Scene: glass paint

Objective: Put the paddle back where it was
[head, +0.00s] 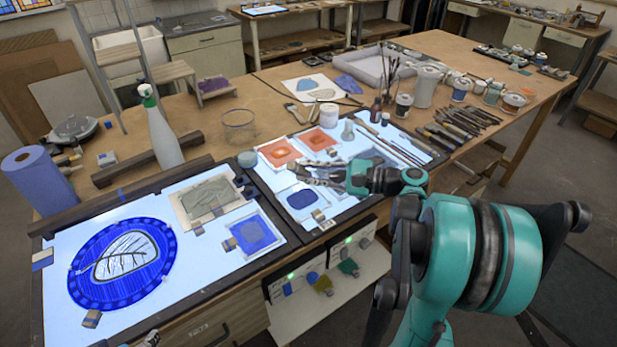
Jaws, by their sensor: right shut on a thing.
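My right gripper (318,175) is over the right light panel (338,207), its fingers pointing left. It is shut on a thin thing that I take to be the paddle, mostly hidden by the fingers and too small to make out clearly. An orange glass piece (279,152) lies just beyond the fingers, and a dark blue one (300,200) lies on the near side. Whether the held thing touches the panel cannot be told. My left gripper is not in view.
Long thin tools (388,143) lie on the panel's far right, with more tools (460,125) beyond. A brown bottle (376,110) and several jars stand behind. The left panel (215,255) holds a blue round glass piece (85,278). A spray bottle (160,135) stands behind it.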

